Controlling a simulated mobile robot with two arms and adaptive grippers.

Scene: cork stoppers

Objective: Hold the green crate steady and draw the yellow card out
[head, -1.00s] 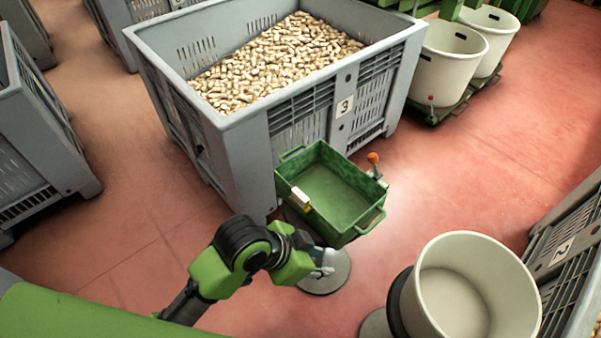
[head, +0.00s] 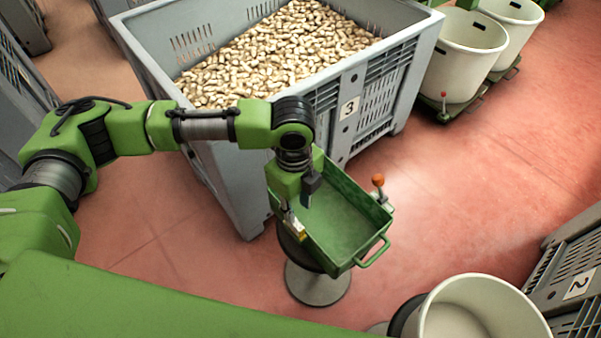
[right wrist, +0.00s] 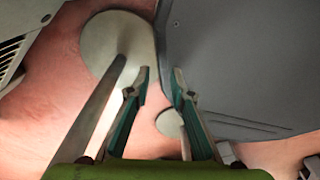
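The green crate (head: 343,258) stands on a round pedestal in the middle of the head view, beside the large grey bin. The yellow card (head: 300,235) shows at the crate's near left wall, by a small white piece. My left gripper (head: 299,203) points down over that wall, close to the card. One dark finger with a pale tip shows over the crate's inside; the other is partly hidden, but the fingers look apart. I cannot tell whether they touch the wall. My right gripper (right wrist: 160,75) is open and empty in the right wrist view, and is not visible in the head view.
The grey bin (head: 247,180) marked 3, full of corks, stands close behind the crate. An orange-knobbed lever (head: 378,181) is at the crate's right side. A white tub (head: 478,285) stands at front right. A large dark grey surface (right wrist: 240,60) fills the right wrist view's upper right.

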